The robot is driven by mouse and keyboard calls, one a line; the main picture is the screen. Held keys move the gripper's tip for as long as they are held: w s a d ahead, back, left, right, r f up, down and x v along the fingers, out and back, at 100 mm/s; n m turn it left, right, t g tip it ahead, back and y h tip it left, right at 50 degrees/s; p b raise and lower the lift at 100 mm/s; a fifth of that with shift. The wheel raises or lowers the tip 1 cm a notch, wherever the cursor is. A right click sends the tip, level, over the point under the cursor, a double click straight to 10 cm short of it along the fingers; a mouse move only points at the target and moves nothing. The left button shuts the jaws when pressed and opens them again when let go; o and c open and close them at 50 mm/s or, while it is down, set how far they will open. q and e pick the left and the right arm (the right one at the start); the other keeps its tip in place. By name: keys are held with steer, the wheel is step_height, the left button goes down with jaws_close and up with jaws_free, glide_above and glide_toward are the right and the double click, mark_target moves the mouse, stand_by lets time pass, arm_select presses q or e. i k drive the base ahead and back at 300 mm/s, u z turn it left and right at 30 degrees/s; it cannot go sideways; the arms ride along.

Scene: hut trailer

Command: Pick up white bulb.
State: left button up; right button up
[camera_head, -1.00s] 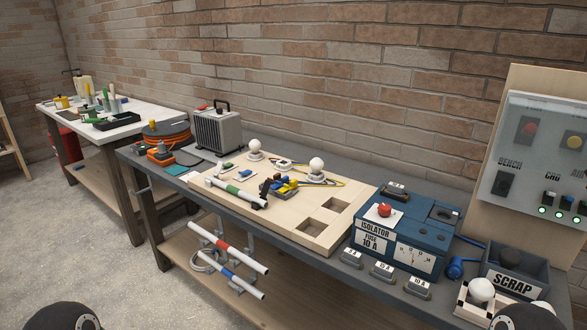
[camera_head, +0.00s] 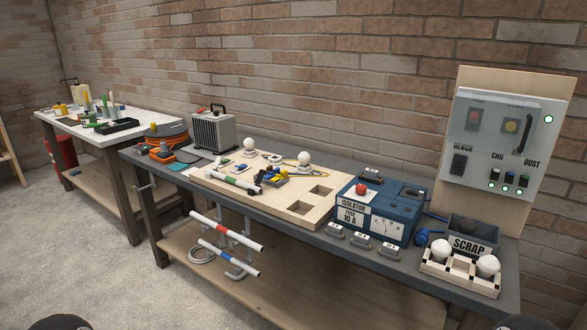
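Several white bulbs are in view. One white bulb (camera_head: 250,144) stands upright on the wooden board (camera_head: 300,211), towards its back left. A second white bulb (camera_head: 304,159) stands upright further right on the same board. A third white bulb (camera_head: 441,249) and a fourth white bulb (camera_head: 488,266) sit in a pale wooden tray (camera_head: 458,280) at the bench's right front. I cannot tell which one is meant. Neither gripper shows; only dark rounded parts, seemingly of my arms, show at the bottom edge.
A blue isolator box (camera_head: 377,227) stands between the board and the tray. A grey scrap bin (camera_head: 474,233) is directly behind the tray, with a switch panel (camera_head: 495,145) above. Small grey fuse blocks (camera_head: 361,241) line the bench's front edge. A heater (camera_head: 213,134) stands back left.

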mark_target(440, 248)
steer(key=z, duration=0.05)
steer(key=k, duration=0.3)
steer(key=u, duration=0.35)
steer(key=i, duration=0.9)
steer(key=z, duration=1.55)
steer(key=k, duration=0.55)
steer(key=u, duration=0.4)
steer(key=i, duration=1)
steer(key=u, duration=0.25)
